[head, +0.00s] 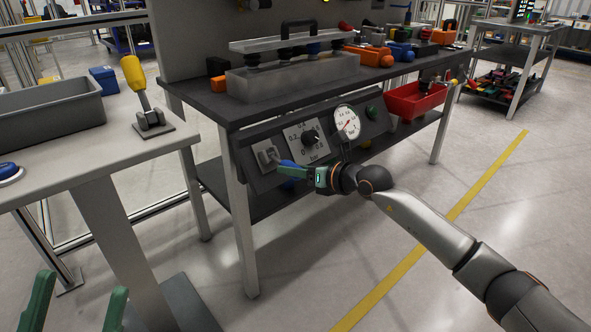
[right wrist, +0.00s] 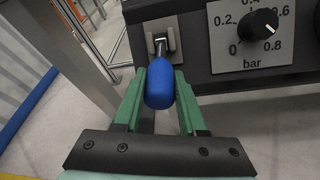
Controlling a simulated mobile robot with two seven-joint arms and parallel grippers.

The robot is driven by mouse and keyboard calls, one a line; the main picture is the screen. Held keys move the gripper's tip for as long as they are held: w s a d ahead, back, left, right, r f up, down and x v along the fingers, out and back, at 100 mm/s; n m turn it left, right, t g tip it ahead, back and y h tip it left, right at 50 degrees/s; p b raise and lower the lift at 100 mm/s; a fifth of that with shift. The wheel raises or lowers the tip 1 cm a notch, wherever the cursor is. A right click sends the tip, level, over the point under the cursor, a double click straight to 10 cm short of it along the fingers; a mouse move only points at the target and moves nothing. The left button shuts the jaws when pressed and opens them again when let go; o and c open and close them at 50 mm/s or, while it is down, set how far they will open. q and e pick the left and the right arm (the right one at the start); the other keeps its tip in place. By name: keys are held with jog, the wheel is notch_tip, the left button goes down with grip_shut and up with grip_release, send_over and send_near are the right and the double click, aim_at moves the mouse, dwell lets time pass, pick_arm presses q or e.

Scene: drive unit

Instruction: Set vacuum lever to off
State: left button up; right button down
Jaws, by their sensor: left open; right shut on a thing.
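The vacuum lever is a metal stem with a blue grip (right wrist: 160,87) on a light mounting plate (head: 266,155) at the left end of the dark control panel. In the right wrist view the stem comes out of a bracket (right wrist: 155,36) and the blue grip points toward the camera. My right gripper (right wrist: 163,82) is shut on the blue grip, with green fingers on both sides. In the head view the right gripper (head: 300,171) reaches the lever from the right. My left gripper (head: 78,300) is open and empty at the lower left.
A pressure dial (head: 308,138) and a gauge (head: 347,122) sit right of the lever. A red bin (head: 412,103) hangs farther right. A side table holds a yellow-handled lever (head: 134,73) and a grey bin (head: 50,108). The floor at right is clear.

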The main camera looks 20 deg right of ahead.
jog(key=shift+c, duration=2.3)
grip_release()
jog(key=shift+f, duration=0.1)
jog(key=shift+s+d+r, duration=0.2)
jog(key=shift+s+d, duration=0.1)
jog(key=shift+s, duration=0.1)
jog(key=p+v, duration=0.3)
jog(key=v, duration=0.8)
jog(key=shift+s+p, duration=0.25)
jog(key=shift+p, duration=0.1)
